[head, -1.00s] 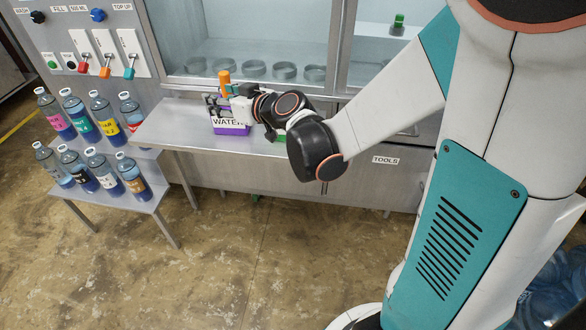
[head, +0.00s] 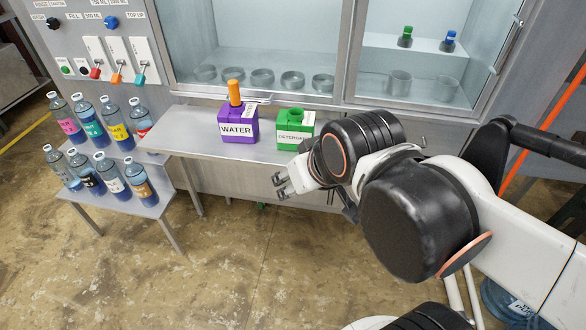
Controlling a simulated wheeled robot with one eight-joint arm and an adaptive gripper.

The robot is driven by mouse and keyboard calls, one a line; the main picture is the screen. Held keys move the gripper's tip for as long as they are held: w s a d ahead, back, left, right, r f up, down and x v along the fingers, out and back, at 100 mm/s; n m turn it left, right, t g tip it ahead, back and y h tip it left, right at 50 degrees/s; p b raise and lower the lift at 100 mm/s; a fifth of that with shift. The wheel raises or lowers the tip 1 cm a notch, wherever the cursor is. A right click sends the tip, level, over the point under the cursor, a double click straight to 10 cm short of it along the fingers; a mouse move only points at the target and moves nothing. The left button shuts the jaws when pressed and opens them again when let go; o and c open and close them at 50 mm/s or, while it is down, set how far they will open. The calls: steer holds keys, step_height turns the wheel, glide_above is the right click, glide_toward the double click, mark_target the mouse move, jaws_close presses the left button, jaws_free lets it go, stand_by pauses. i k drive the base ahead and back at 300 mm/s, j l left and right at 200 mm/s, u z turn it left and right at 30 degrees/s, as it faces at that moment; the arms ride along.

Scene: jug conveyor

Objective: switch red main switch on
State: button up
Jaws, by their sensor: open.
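The red switch (head: 95,73) is a lever with a red tip on a white plate, on the grey panel at the upper left. Its tip is at the low end of the plate, so the lever seems to point down. An orange lever (head: 117,78) and a teal lever (head: 141,80) sit to its right in the same low position. I cannot read the small plate labels. My gripper (head: 281,185) is open and empty, in front of the bench edge, well to the right of and below the levers.
A purple WATER box (head: 238,138) with an orange top and a green detergent box (head: 294,137) stand on the bench (head: 190,140). Several bottles fill the stepped rack (head: 150,207) below the panel. A glass cabinet (head: 250,45) is behind. The floor in front is clear.

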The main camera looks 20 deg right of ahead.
mark_target(95, 72)
steer(key=i+j, duration=0.15)
steer(key=j, duration=0.25)
steer(key=i+j, duration=0.1)
steer(key=j, duration=0.3)
steer(key=i+j, duration=0.15)
steer(key=j, duration=0.25)
steer(key=i+j, duration=0.1)
steer(key=j, duration=0.3)
steer(key=i+j, duration=0.15)
steer(key=j, duration=0.25)
steer(key=i+j, duration=0.1)
steer(key=j, duration=0.3)
steer(key=i+j, duration=0.15)
steer(key=j, duration=0.25)
steer(key=i+l, duration=0.35)
